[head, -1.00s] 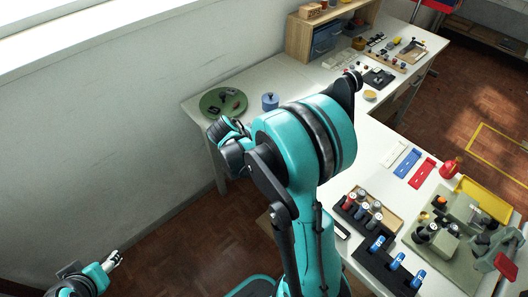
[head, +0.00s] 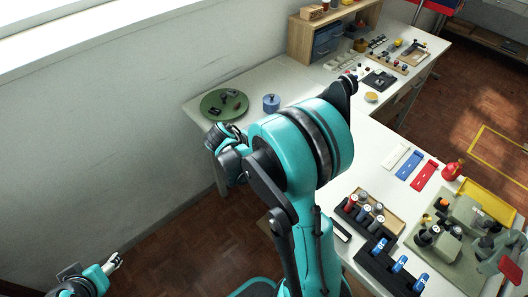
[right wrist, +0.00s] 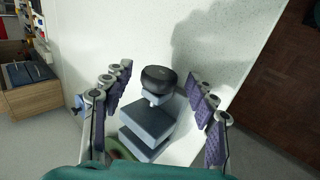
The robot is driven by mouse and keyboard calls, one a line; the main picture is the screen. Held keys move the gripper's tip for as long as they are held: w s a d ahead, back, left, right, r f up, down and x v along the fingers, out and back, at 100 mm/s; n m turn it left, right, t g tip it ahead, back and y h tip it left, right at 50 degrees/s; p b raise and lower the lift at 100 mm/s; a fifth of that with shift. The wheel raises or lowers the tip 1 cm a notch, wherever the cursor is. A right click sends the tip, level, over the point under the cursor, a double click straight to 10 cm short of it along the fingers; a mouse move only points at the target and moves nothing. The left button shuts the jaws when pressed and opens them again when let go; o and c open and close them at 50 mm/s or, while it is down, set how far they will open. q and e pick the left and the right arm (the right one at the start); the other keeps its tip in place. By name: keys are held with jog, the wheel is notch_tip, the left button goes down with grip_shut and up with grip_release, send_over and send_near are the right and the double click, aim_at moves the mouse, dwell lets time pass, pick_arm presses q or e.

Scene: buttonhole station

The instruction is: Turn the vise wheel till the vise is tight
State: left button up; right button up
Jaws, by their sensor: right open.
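In the right wrist view a stepped grey-blue vise (right wrist: 150,128) stands on the white table, with a round black wheel (right wrist: 158,78) on top. My right gripper (right wrist: 160,73) is open, with its dark padded fingers spread to the left and right of the wheel. A gap shows on both sides, and the fingers hold nothing. In the head view my right arm blocks part of the table, and I cannot make out the vise or the right fingertips there. My left gripper (head: 117,260) is far off at the lower left, away from the table; its finger opening is too small to judge.
A green round tray (head: 225,104) and a blue pot (head: 271,103) stand on the back table. A wooden shelf (head: 299,38) stands farther right. The right table carries a dark tube rack (head: 378,272), a yellow tray (head: 487,202) and a red bottle (head: 452,171).

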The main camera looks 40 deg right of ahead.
jog(key=v, duration=1.2)
